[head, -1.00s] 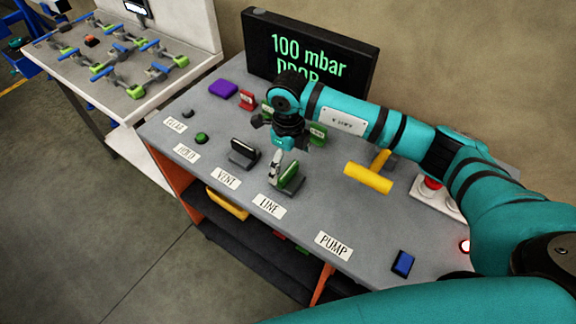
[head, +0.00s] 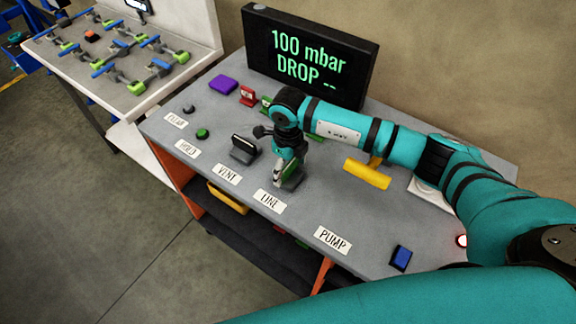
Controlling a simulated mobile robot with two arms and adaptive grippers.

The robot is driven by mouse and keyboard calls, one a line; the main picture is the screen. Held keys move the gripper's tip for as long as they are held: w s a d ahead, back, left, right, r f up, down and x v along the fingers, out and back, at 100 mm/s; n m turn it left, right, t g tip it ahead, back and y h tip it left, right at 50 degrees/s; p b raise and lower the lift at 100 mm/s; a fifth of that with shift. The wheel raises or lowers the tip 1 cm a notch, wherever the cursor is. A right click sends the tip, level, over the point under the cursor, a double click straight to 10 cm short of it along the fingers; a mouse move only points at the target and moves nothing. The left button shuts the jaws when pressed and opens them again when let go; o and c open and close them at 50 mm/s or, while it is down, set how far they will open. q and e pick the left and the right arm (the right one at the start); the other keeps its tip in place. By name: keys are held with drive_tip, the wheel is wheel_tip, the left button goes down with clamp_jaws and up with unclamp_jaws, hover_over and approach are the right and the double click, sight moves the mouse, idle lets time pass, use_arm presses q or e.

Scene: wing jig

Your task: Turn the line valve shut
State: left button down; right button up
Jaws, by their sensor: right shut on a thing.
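My right gripper (head: 281,179) reaches down from above and is shut on the valve's lever. The gripper and wrist hide part of the lever, so its exact angle is hard to tell. My left gripper is not in view.
The vent valve (head: 243,150) stands just left of my right gripper. A display (head: 310,58) reading "100 mbar DROP --" stands behind my arm. A blue block (head: 401,258) lies front right.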

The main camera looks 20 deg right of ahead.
drive_tip(key=shift+c, duration=0.9)
drive_tip(key=shift+m, duration=0.3)
drive_tip(key=shift+f+m+b, duration=0.1)
drive_tip(key=shift+m+b, duration=0.65)
drive_tip(key=shift+m, duration=0.15)
drive_tip(key=m+b, duration=0.1)
drive_tip(key=m, duration=0.1)
drive_tip(key=shift+m, duration=0.3)
drive_tip(key=m+b, duration=0.1)
drive_tip(key=m, duration=0.2)
drive_tip(key=shift+m+b, duration=0.3)
drive_tip(key=shift+m, duration=0.1)
drive_tip(key=m+b, duration=0.1)
drive_tip(key=m, duration=0.8)
drive_tip(key=shift+b, duration=0.4)
drive_tip(key=shift+r, duration=0.2)
